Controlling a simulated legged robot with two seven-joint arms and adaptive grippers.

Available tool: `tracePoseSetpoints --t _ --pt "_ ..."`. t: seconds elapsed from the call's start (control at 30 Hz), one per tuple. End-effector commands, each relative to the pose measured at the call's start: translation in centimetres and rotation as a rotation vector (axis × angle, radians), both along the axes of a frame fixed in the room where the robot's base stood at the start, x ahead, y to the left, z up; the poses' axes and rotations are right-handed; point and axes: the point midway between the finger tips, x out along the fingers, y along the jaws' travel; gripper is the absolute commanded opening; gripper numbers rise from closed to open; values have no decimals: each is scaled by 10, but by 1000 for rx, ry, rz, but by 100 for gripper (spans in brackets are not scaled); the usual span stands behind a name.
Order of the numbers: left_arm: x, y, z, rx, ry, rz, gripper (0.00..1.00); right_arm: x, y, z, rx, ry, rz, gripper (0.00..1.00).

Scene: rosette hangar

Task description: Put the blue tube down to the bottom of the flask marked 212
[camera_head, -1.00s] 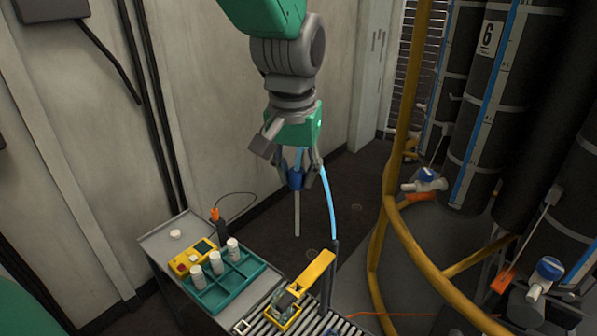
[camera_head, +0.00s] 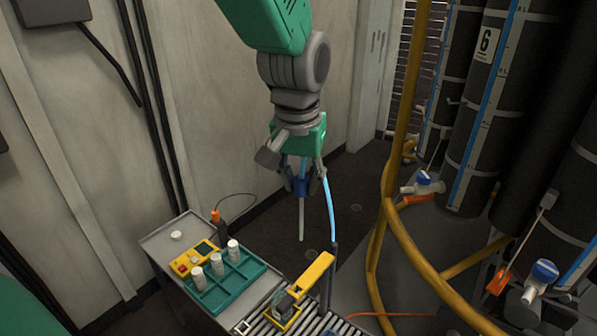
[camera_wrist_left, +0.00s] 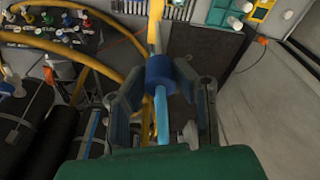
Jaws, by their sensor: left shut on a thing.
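My left gripper (camera_head: 302,184) hangs in mid-air, its fingers closed around a dark blue collar (camera_wrist_left: 160,72). A light blue tube (camera_head: 329,208) runs from the grip down to a dark post at the trolley's edge. A pale straight length (camera_head: 301,220) hangs almost upright below the collar, its lower end free in the air. In the left wrist view the light blue tube (camera_wrist_left: 162,115) lies between the fingers. A small flask-like vessel (camera_head: 283,302) sits in a yellow holder under a yellow arm. I cannot read a 212 anywhere. My right gripper is not in view.
A grey trolley (camera_head: 165,238) carries a teal tray (camera_head: 212,299) with several white-capped bottles, and a yellow box (camera_head: 190,262). A roller track (camera_head: 262,327) lies at its front right. A yellow rail (camera_head: 388,200) and dark cylinders (camera_head: 490,110) stand right.

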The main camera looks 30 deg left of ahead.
Motion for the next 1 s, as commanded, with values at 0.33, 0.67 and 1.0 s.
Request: tracePoseSetpoints --t 0.33,0.67,1.0 --pt "26 -47 -188 -4 9 -226 5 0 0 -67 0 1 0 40" --pt "25 -89 -277 0 0 -350 5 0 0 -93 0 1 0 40" --pt "25 -92 -304 -1 -1 -357 5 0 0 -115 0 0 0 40"
